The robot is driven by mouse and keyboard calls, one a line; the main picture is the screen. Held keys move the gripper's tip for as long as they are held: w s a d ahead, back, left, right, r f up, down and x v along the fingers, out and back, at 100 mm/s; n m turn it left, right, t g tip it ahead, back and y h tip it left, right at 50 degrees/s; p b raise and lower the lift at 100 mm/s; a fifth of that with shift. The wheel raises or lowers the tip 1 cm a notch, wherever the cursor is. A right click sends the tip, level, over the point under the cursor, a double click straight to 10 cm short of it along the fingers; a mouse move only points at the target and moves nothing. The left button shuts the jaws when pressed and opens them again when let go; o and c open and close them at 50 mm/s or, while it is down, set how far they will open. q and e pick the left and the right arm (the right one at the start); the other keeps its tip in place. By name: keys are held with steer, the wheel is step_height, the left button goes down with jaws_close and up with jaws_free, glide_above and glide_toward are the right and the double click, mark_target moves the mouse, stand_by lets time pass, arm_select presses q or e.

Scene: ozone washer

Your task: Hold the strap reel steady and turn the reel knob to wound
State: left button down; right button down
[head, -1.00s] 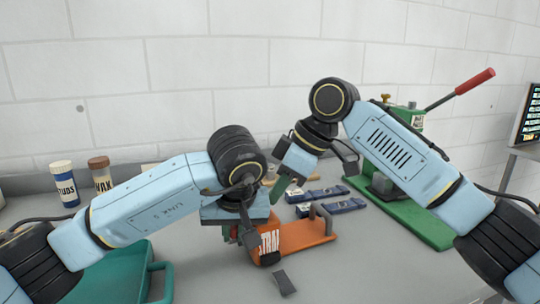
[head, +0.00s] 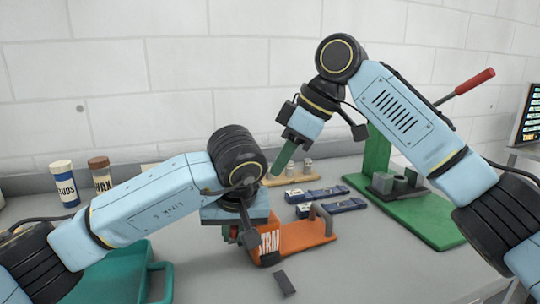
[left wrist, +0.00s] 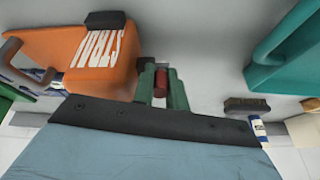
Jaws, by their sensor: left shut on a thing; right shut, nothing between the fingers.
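The orange strap reel (head: 295,237), with white lettering partly reading "STRA", stands on the grey bench. A grey-brown bar handle (head: 322,217) rises at its right end. My left gripper (head: 230,234) is shut on a small red cylinder (left wrist: 161,82), which shows between its green fingers in the left wrist view, beside the orange body (left wrist: 90,55). I cannot tell whether this red part is the knob. My left wrist hides part of the reel. My right gripper (head: 283,160) is shut and empty, pointing down above and behind the reel, apart from it.
Two blue cases (head: 330,207) lie behind the reel. A green press (head: 425,215) with a red lever stands at right. A teal tray (head: 150,268) lies at front left, with two jars (head: 66,184) behind. A dark flat piece (head: 285,283) lies in front of the reel.

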arm_select(q)
steer(key=c, duration=1.3)
jaws_free()
steer(key=shift+c, duration=0.2)
